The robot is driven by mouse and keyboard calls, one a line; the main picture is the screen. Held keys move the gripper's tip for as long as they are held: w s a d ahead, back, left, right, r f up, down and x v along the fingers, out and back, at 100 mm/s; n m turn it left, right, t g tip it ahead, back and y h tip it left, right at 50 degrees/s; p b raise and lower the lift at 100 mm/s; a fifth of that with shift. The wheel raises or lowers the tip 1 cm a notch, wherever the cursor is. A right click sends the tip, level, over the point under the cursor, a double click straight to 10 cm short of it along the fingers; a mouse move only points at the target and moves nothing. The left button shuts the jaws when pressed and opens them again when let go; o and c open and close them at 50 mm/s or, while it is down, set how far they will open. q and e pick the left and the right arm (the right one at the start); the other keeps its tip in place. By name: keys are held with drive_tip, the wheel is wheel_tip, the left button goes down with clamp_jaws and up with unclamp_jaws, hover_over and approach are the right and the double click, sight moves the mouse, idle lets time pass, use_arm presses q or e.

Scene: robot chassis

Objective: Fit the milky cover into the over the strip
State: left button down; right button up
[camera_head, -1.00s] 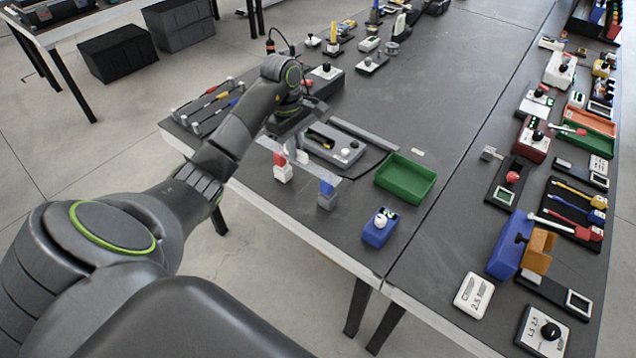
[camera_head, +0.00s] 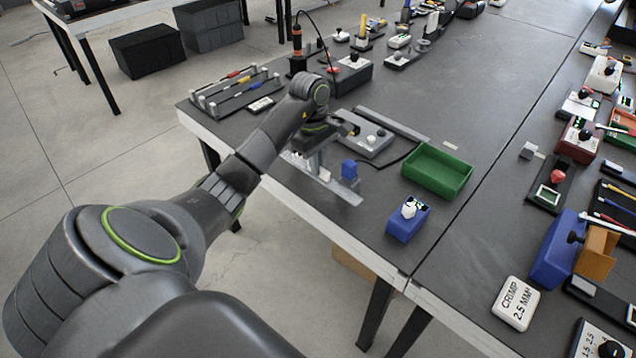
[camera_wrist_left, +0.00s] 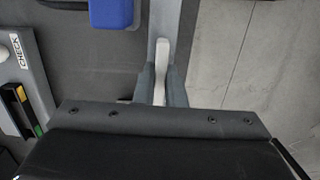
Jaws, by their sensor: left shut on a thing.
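My left gripper (camera_head: 318,168) is over the grey metal strip (camera_head: 347,192) near the table's front edge. In the left wrist view its fingers (camera_wrist_left: 162,86) are shut on a narrow whitish piece, which looks like the milky cover (camera_wrist_left: 160,62). The cover lines up with the grey strip (camera_wrist_left: 164,18) beneath it; whether they touch, I cannot tell. A blue block (camera_head: 349,169) stands at the strip's right part and also shows in the left wrist view (camera_wrist_left: 111,12). My right gripper is not in view.
A grey check station (camera_head: 366,135) lies behind the strip. A green tray (camera_head: 437,172) and a blue box with a white knob (camera_head: 407,220) stand to the right. A tool rack (camera_head: 232,92) is at the left.

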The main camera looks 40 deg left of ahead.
sight(318, 179)
use_arm(q)
drive_tip(key=shift+f+p, duration=0.5)
drive_tip(key=shift+f, duration=2.2)
drive_tip(key=c, duration=1.5)
unclamp_jaws()
